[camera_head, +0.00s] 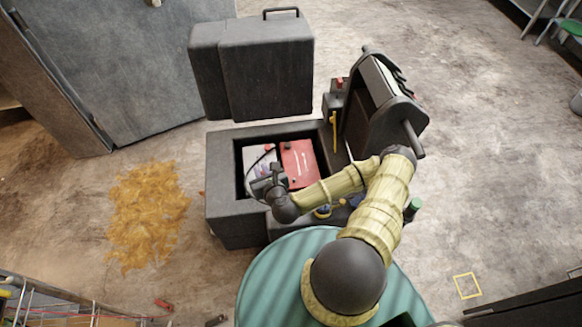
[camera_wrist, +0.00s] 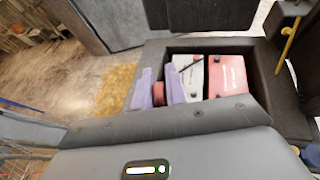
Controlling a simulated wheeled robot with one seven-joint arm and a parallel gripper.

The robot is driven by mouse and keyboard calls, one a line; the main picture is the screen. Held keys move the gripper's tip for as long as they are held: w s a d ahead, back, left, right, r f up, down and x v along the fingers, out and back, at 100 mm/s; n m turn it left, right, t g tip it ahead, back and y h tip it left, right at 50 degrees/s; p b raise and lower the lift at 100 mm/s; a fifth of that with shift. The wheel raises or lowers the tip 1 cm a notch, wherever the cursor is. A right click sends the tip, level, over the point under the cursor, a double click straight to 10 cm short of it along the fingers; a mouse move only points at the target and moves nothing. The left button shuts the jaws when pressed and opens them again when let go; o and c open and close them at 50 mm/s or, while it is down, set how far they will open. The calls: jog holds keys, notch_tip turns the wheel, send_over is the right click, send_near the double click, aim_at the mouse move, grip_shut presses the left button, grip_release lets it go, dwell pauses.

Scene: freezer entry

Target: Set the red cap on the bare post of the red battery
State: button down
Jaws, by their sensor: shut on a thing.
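My gripper (camera_wrist: 159,82) is shut on the red cap (camera_wrist: 158,95), which sits between its two pale purple fingers in the wrist view. The red battery (camera_head: 303,168) lies in the open dark box, on the right side of its well; it also shows in the wrist view (camera_wrist: 232,76). Small dark spots show on its top, too small to tell which is the bare post. In the head view my gripper (camera_head: 267,181) is over the box's left part, left of the red battery. The cap is apart from the battery, and cannot be made out in the head view.
A white battery (camera_wrist: 190,74) stands left of the red one, with a dark cable over it. The dark box's rim (camera_head: 224,160) surrounds both. A raised lid (camera_head: 265,65) stands behind, and a dark machine part (camera_head: 375,105) rises at right. An orange-brown patch (camera_head: 147,215) marks the floor.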

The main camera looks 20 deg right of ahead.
jog(key=w+d+f+n+g+y+b, duration=0.1)
jog(key=w+d+f+b, duration=0.3)
jog(key=f+b, duration=0.5)
jog(key=w+d+f+n+g+y+b, duration=0.1)
jog(key=w+d+f+n+y+b, duration=0.3)
jog(key=f+b, duration=0.6)
jog(key=w+d+f+n+g+y+b, duration=0.1)
jog(key=w+d+f+b, duration=0.5)
jog(key=b, duration=1.5)
jog(key=shift+w+d+f+n+y+b, duration=0.15)
jog(key=shift+f+n+y, duration=0.3)
jog(key=shift+f, duration=0.45)
jog(key=shift+s+d+f+n+y+b, duration=0.1)
jog(key=shift+d+f+n+y+b, duration=0.15)
jog(key=shift+f+y, duration=0.5)
jog(key=d+b, duration=0.1)
jog(key=b, duration=0.2)
jog(key=shift+w+d+f+n, duration=0.1)
jog(key=shift+f+n, duration=0.05)
jog(key=shift+n, duration=0.25)
jog(key=shift+d+r+g+y+b, duration=0.4)
jog(key=shift+r+g+b, duration=0.15)
jog(key=shift+b, duration=0.35)
jog(key=shift+r+p, duration=0.15)
jog(key=shift+p, duration=0.2)
jog(key=shift+p, duration=0.3)
